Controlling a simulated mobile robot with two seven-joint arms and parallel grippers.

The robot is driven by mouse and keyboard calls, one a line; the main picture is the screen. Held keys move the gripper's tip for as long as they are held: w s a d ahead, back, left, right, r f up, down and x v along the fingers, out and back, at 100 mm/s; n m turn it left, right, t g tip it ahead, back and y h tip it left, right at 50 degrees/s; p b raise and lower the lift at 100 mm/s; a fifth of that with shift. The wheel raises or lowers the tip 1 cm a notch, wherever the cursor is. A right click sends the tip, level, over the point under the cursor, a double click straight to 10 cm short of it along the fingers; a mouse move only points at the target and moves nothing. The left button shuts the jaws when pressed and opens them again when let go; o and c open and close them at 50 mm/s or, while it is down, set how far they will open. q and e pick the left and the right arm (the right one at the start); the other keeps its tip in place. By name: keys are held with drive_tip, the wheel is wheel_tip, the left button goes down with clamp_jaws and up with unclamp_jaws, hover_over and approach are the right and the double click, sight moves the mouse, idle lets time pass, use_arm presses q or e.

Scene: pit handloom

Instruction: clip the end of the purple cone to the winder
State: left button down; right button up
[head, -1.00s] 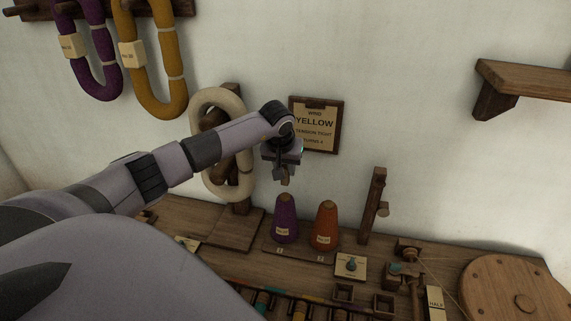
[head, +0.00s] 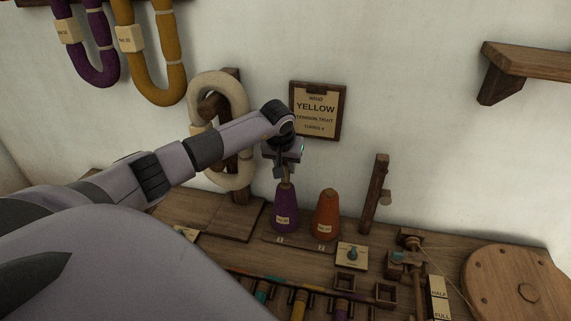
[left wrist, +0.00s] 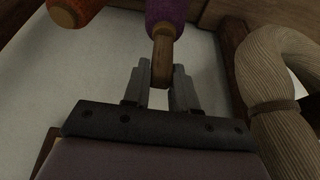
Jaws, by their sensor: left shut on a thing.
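The purple cone (head: 285,214) stands upright on a small board on the bench, with a paper label on its front. My left gripper (head: 286,177) is directly above it, pointing down, shut on the cone's brown tip. In the left wrist view the brown tip (left wrist: 162,46) sits between the two fingers, with the purple yarn (left wrist: 166,10) beyond. The winder, with a small spindle head (head: 398,257) and a large round wooden wheel (head: 490,277) joined by cord, is at the right of the bench. The cone's loose yarn end cannot be made out. My right gripper is not in view.
An orange cone (head: 326,214) stands close to the right of the purple one. A wooden post (head: 376,192), a card with a knob (head: 352,256) and small square boxes (head: 386,293) lie toward the winder. A cream skein (head: 240,100) hangs behind my left arm.

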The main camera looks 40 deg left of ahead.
use_arm(q)
drive_tip(key=shift+r+p, duration=1.65)
drive_tip(key=shift+r, duration=0.95)
drive_tip(key=shift+d+f, duration=0.1)
drive_tip(key=shift+f, duration=0.1)
